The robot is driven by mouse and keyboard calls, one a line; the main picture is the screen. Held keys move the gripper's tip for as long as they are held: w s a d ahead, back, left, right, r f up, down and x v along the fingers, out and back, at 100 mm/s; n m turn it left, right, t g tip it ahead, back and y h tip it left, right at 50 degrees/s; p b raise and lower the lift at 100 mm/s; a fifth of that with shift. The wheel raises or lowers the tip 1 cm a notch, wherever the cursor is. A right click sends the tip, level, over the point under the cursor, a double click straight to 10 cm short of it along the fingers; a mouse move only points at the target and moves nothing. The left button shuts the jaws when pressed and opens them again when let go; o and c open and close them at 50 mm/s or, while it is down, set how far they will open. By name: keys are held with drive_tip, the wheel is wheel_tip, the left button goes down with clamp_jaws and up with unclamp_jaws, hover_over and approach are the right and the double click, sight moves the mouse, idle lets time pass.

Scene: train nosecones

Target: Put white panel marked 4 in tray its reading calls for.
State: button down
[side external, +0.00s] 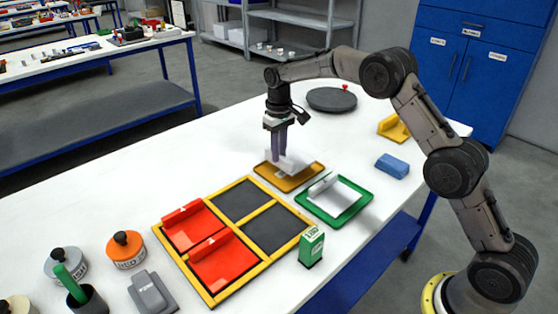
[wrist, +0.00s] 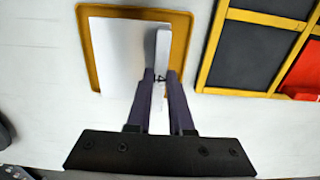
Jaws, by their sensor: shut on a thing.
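My gripper (side external: 279,157) points down over the ochre tray (side external: 264,171) and is shut on the upright rib of a white panel (side external: 299,168).
A yellow-framed rack (side external: 173,255) holds two red panels (side external: 220,262) on the left; its two right cells are dark and empty. A green labelled box (side external: 312,246), blue block (side external: 392,166), yellow block (side external: 393,128) and dark disc (side external: 332,99) stand nearby. The white table is clear left of the ochre tray.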

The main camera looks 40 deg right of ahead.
sight(279, 164)
drive_tip(key=shift+f, duration=1.55)
drive_tip(key=shift+f, duration=0.1)
drive_tip(key=c, duration=0.8)
unclamp_jaws()
